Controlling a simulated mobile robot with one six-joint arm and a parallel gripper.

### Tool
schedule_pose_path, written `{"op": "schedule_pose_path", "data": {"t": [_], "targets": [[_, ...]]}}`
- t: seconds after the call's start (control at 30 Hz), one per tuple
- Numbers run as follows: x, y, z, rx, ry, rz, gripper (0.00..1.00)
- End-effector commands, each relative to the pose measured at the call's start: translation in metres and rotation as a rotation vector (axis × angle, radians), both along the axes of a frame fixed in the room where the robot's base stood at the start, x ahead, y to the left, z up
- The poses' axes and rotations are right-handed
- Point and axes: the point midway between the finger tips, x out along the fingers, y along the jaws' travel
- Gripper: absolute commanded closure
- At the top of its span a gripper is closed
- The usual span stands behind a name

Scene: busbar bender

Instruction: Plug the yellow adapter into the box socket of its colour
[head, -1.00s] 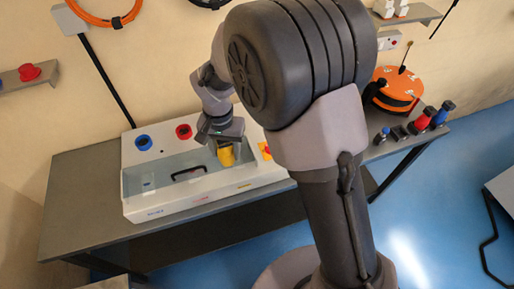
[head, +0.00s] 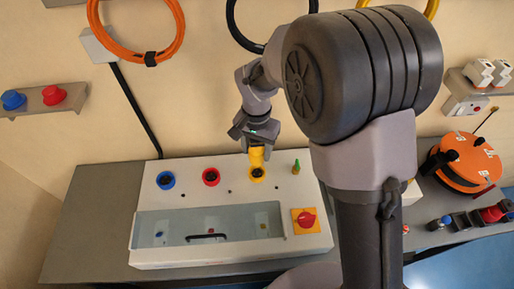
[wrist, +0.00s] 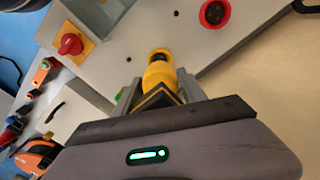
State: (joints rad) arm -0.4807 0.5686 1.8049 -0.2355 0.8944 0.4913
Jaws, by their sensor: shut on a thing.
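The yellow adapter (head: 256,156) is held in my gripper (head: 256,146), which is shut on it. The white box (head: 232,192) has a blue socket (head: 165,180), a red socket (head: 210,177) and a yellow socket (head: 256,174) in a row. In the head view the adapter is just above the yellow socket. In the wrist view the adapter (wrist: 160,76) points at the yellow socket (wrist: 160,55) and overlaps its near rim. Whether they touch cannot be told. The red socket also shows in the wrist view (wrist: 214,13).
A red knob on a yellow plate (head: 305,221) and a green-tipped post (head: 296,167) stand near the yellow socket. A clear window (head: 172,229) with a black handle covers the box front. An orange cable reel (head: 465,160) and plugs lie on the right.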

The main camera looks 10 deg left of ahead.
Motion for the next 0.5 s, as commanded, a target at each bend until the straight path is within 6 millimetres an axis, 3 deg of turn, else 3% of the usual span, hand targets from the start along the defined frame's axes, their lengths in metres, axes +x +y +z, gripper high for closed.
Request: {"op": "schedule_pose_path", "data": {"t": [0.5], "targets": [[0.000, 0.000, -0.057, 0.000, 0.000, -0.001, 1.00]]}}
